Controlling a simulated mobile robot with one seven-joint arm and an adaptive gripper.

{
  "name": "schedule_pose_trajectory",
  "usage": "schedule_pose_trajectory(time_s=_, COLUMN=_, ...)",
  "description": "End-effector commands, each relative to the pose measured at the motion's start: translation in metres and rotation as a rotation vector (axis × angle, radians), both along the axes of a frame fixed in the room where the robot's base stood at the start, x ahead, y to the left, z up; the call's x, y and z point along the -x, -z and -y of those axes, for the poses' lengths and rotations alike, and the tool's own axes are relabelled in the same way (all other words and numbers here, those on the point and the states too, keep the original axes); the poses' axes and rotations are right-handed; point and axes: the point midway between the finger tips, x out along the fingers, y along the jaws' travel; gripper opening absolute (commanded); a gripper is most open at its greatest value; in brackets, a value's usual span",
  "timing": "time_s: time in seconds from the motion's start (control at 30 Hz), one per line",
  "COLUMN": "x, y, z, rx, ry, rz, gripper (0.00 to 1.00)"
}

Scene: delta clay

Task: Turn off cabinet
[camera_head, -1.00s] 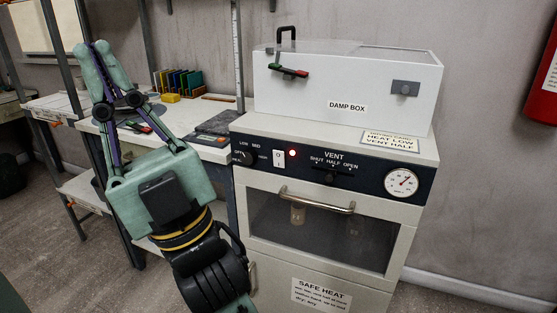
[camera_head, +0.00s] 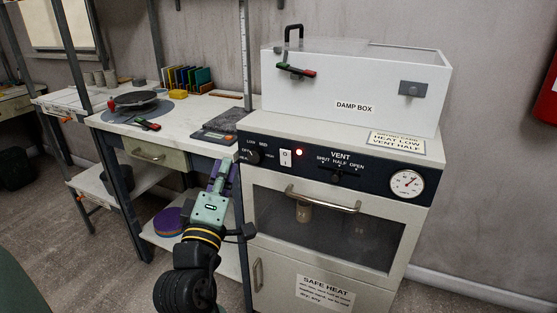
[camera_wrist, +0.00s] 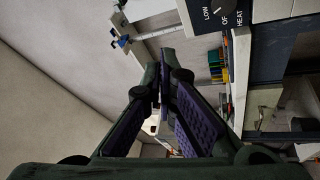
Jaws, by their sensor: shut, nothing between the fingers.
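The cabinet (camera_head: 385,215) has a dark control panel (camera_head: 380,180) across its front. At the panel's left end is a black heat knob (camera_head: 253,157) with OFF and LOW marks. The knob also shows at the top of the wrist view (camera_wrist: 222,9). The exact depth gap is hard to tell.
A damp box (camera_head: 350,85) stands on the cabinet. The vent slider (camera_head: 337,177), gauge (camera_head: 406,184) and door handle (camera_head: 322,200) lie right of my gripper.

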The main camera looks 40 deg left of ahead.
Motion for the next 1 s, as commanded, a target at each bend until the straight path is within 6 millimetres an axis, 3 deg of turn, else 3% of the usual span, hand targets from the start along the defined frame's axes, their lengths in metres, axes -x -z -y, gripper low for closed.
schedule_pose_trajectory(time_s=0.1, x=-0.014, y=0.039, z=0.020, rx=0.195, ry=0.192, rz=-0.024, gripper=0.00)
schedule_pose_trajectory(time_s=0.3, x=-0.021, y=0.065, z=0.044, rx=0.349, ry=0.349, rz=-0.044, gripper=0.00)
schedule_pose_trajectory(time_s=0.77, x=-0.026, y=0.066, z=0.045, rx=0.363, ry=0.364, rz=-0.047, gripper=0.00)
schedule_pose_trajectory(time_s=1.0, x=-0.063, y=0.059, z=0.037, rx=0.362, ry=0.367, rz=-0.046, gripper=0.00)
